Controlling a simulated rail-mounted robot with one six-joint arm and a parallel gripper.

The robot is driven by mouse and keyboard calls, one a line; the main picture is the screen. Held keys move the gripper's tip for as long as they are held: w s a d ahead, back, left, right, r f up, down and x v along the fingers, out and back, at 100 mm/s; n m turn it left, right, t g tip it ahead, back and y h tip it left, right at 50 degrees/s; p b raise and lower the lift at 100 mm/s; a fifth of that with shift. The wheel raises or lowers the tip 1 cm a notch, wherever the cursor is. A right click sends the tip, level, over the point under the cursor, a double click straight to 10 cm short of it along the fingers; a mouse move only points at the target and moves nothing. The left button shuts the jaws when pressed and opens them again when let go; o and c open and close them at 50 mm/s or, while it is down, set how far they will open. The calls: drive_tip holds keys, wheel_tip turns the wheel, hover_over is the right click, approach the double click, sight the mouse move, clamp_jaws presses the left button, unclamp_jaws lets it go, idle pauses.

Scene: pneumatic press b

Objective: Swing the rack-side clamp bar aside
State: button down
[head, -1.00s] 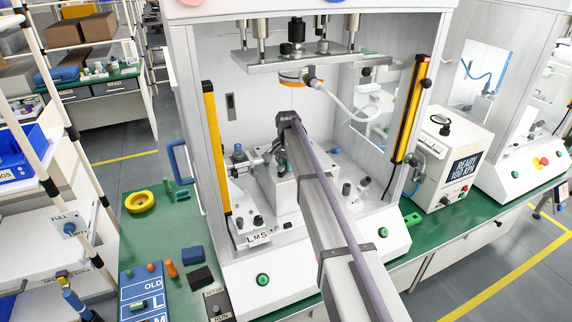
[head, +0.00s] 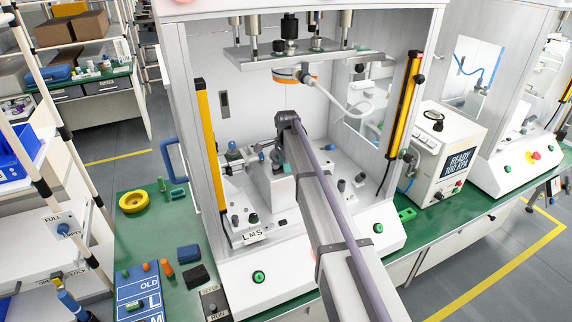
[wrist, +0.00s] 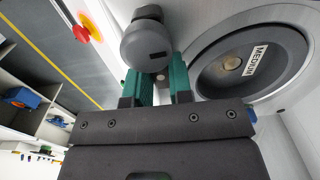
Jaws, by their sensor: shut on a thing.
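My gripper (head: 284,166) reaches into the open press, beside the fixture block (head: 262,185) under the raised upper plate. In the wrist view its teal fingers (wrist: 160,86) are shut on a dark grey piece with a rounded knob (wrist: 146,46), which looks like the end of the clamp bar. The rest of the bar is hidden behind the knob and fingers. A round dark die (wrist: 250,64) marked MEDIUM lies right of the fingers, apart from them. In the head view my arm covers much of the fixture, so the bar's angle cannot be told.
Yellow guards (head: 207,145) flank the press opening. The upper plate (head: 300,56) and a white hose (head: 335,98) hang above my arm. A yellow ring (head: 137,201) lies on the green bench.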

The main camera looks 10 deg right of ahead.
idle(0.4)
drive_tip(key=c, duration=1)
unclamp_jaws()
wheel_tip(320, 180, up, 11)
drive_tip(key=p, duration=1.1)
drive_tip(key=s+f+n+b, duration=0.5)
drive_tip(key=s, duration=0.7)
drive_tip(key=s+a+f+n+b, duration=0.1)
drive_tip(key=s+f+n+b, duration=0.4)
drive_tip(key=s, duration=0.7)
drive_tip(key=s+a+f+n+b, duration=0.1)
drive_tip(key=s+f+n+b, duration=0.4)
drive_tip(key=s, duration=0.8)
wheel_tip(320, 180, down, 2)
drive_tip(key=shift+s+f+n+b, duration=0.1)
drive_tip(key=shift+n+b, duration=0.2)
drive_tip(key=shift+b, duration=0.8)
